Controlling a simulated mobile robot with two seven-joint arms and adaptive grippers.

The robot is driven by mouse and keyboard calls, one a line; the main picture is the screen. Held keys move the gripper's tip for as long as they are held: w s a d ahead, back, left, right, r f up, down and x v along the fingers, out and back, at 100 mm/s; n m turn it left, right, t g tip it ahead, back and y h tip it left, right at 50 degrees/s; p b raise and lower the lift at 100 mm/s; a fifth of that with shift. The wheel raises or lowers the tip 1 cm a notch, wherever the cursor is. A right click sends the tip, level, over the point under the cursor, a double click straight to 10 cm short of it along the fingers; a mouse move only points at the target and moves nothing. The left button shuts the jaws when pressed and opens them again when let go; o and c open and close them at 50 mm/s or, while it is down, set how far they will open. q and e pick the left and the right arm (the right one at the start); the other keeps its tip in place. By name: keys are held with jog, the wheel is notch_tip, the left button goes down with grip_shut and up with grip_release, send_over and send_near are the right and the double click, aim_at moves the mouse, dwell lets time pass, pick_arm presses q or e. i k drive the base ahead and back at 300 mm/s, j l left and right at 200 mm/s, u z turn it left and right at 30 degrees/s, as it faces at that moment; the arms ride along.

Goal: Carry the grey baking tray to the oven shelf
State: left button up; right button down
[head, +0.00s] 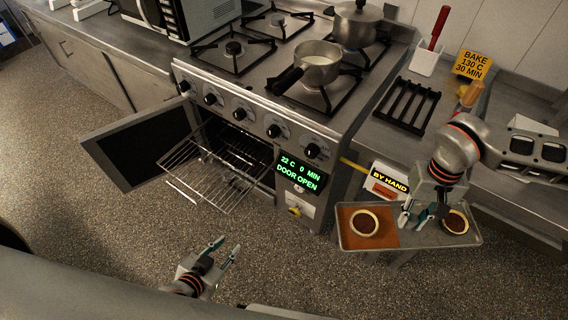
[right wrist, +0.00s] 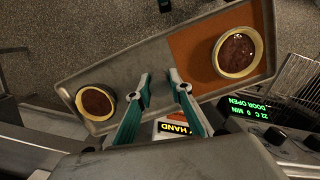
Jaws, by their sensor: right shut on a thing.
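The grey baking tray (head: 420,239) is at the right in the head view, with an orange mat (head: 352,235) on its left part. Two round dishes with dark filling stand on it: one on the mat (head: 364,223), one at the right end (head: 455,222). My right gripper (head: 414,221) is shut on the tray's edge between the dishes; the tray also shows in the right wrist view (right wrist: 140,62). What lies under the tray is mostly hidden. The oven shelf (head: 208,178) is an empty wire rack, pulled out. My left gripper (head: 226,246) is open and empty, below the shelf in the picture.
The oven door (head: 135,147) stands open at the left. A display (head: 299,174) reads 22 C, 0 MIN, DOOR OPEN. Pans (head: 318,70) stand on the hob. A sign (head: 471,65) reads BAKE 130 C 30 MIN. Floor between tray and shelf looks clear.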

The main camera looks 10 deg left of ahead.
aim_at(208, 167)
jog(key=i+j+z, duration=0.1)
jog(key=j+z, duration=0.2)
jog(key=j, duration=0.9)
jog(key=j+z, duration=0.25)
jog(key=j, duration=0.9)
jog(key=k+j+z, duration=0.1)
jog(key=j+z, duration=0.2)
jog(key=j, duration=0.9)
